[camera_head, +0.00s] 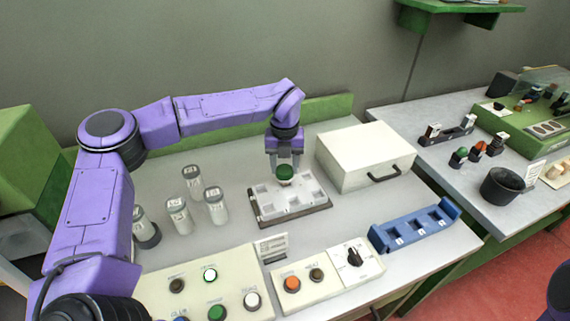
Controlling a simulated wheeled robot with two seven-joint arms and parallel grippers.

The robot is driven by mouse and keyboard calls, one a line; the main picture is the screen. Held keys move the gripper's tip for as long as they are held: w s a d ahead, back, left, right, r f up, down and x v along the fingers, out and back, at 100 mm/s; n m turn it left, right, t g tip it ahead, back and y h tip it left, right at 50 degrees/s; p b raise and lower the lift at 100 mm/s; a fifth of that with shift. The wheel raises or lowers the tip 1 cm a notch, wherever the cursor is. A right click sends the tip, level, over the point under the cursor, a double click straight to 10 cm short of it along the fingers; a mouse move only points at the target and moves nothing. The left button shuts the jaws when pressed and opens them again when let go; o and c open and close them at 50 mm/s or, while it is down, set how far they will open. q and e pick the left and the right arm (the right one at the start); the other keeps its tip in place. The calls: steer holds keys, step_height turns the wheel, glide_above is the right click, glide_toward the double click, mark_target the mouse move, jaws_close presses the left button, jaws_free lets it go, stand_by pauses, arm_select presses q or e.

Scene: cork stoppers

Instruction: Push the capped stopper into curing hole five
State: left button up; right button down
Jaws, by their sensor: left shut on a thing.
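A stopper with a dark green cap (285,173) is between the fingers of my left gripper (285,166), which reaches down from above and is shut on it. The stopper is upright over the far middle part of a white block with several square holes (297,206), on a dark base. I cannot tell whether its lower end is inside a hole or just above it, and no hole numbers are readable. My right gripper is out of view.
A white box with a dark handle (362,152) stands close right of the block. Several grey-capped jars (215,206) stand to its left. Button panels (212,288) and a blue rack (412,229) lie in front. A second table (450,185) is at right.

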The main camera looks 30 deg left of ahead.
mark_target(284, 168)
arm_select(q)
steer(key=shift+f+b, duration=0.5)
steer(key=shift+f, duration=0.2)
stand_by(0.6)
steer(key=o, duration=1.1)
steer(key=shift+r, duration=0.1)
step_height(284, 168, up, 10)
steer(key=shift+r+b, duration=0.25)
steer(key=shift+b, duration=0.45)
